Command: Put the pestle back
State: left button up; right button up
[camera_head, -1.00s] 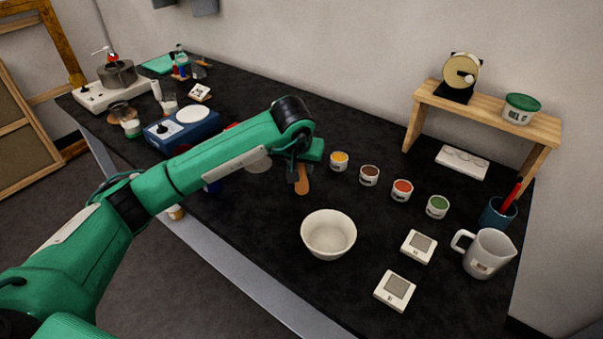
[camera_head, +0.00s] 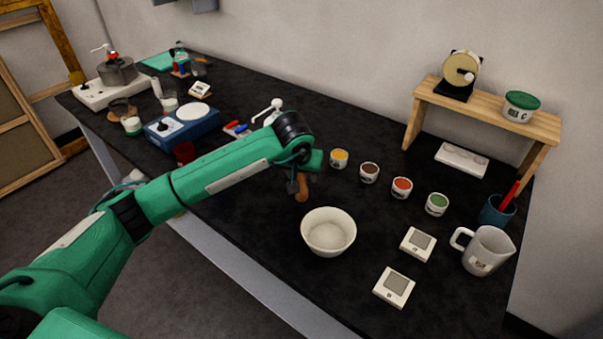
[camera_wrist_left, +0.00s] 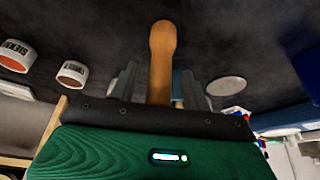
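The pestle (camera_head: 302,189), a brown wooden rod with a rounded end, hangs nearly upright below my left gripper (camera_head: 297,182). In the left wrist view the pestle (camera_wrist_left: 161,62) sticks out between the two grey fingers, its rounded end clear. My left gripper is shut on it, though the contact itself is hard to see. A white bowl (camera_head: 318,247), apparently the mortar, stands on the black bench just in front and slightly right of the pestle, apart from it. The bowl looks empty. My right gripper is not in view.
Small jars, yellow (camera_head: 339,159), brown (camera_head: 369,173), red (camera_head: 401,189) and green (camera_head: 437,204), stand right of the gripper. Two white devices (camera_head: 418,245) (camera_head: 394,288) and a jug (camera_head: 485,252) stand right of the bowl. A blue appliance (camera_head: 185,127) is farther left.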

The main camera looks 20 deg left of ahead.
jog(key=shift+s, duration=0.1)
pick_arm(q)
jog(key=shift+r, duration=0.2)
jog(key=shift+s+r, duration=0.1)
jog(key=shift+r, duration=0.25)
jog(key=b+v, duration=0.1)
jog(key=v, duration=1)
jog(key=shift+b, duration=0.4)
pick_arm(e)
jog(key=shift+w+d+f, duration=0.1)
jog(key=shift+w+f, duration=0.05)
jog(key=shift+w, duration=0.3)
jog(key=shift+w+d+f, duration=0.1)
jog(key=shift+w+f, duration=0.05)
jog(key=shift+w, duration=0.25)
pick_arm(q)
jog(key=shift+s, duration=0.15)
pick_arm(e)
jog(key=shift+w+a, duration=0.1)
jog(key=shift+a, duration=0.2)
